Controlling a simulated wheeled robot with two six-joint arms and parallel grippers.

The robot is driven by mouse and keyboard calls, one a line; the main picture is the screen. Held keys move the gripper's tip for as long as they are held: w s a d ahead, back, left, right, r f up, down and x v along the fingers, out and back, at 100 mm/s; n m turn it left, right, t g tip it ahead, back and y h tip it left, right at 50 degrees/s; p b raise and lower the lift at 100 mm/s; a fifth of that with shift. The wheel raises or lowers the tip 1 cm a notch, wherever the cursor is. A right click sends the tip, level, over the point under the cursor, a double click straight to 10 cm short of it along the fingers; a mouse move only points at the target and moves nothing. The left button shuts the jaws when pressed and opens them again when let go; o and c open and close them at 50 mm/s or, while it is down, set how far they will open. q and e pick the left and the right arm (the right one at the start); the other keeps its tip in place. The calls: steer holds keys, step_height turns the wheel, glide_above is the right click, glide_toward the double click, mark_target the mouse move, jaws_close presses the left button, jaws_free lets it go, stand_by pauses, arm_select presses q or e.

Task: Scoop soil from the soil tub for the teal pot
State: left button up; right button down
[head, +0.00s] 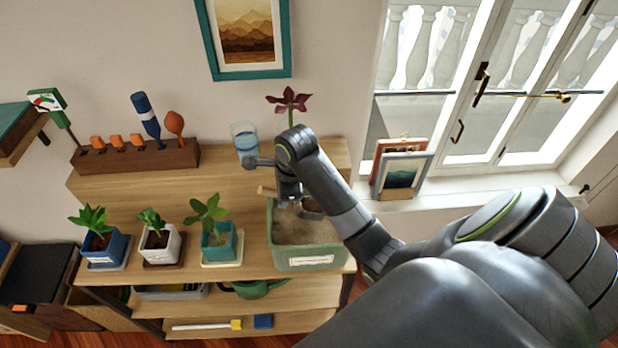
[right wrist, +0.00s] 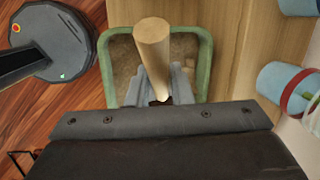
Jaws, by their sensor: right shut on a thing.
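The green soil tub (head: 306,258), with brown soil (head: 300,232) in it, stands at the right end of the wooden table. My right gripper (head: 289,196) is over the tub, shut on a scoop with a pale wooden handle (head: 266,190). The dark scoop head (head: 311,208) shows just above the soil; whether it touches the soil or carries any is unclear. In the right wrist view the handle (right wrist: 153,50) stands between the fingers (right wrist: 166,85), with the tub's rim (right wrist: 206,62) behind. The teal pot (head: 219,247) with a leafy plant stands left of the tub. My left gripper is not in view.
A white pot (head: 160,248) and a blue pot (head: 106,252) with plants stand left of the teal one. A glass of water (head: 245,138) and a wooden tool rack (head: 135,157) are at the back. Picture frames (head: 402,174) stand by the window. A watering can (head: 250,290) is below.

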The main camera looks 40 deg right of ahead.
mark_target(269, 195)
steer(key=shift+w+a+r+g+h, duration=0.15)
steer(key=shift+a+g+h, duration=0.05)
steer(key=shift+a+h, duration=0.25)
steer(key=shift+w+a+r+g+h, duration=0.1)
steer(key=shift+w+a+g+h, duration=0.1)
steer(key=shift+a+h, duration=0.25)
steer(key=shift+w+a+r+n+g+h, duration=0.15)
steer(key=shift+a+g+h, duration=0.2)
steer(key=shift+h, duration=0.5)
steer(key=shift+w+a+r+n+g+h, duration=0.15)
steer(key=shift+a+g+h, duration=0.2)
steer(key=shift+h, duration=0.5)
steer(key=shift+s+d, duration=0.1)
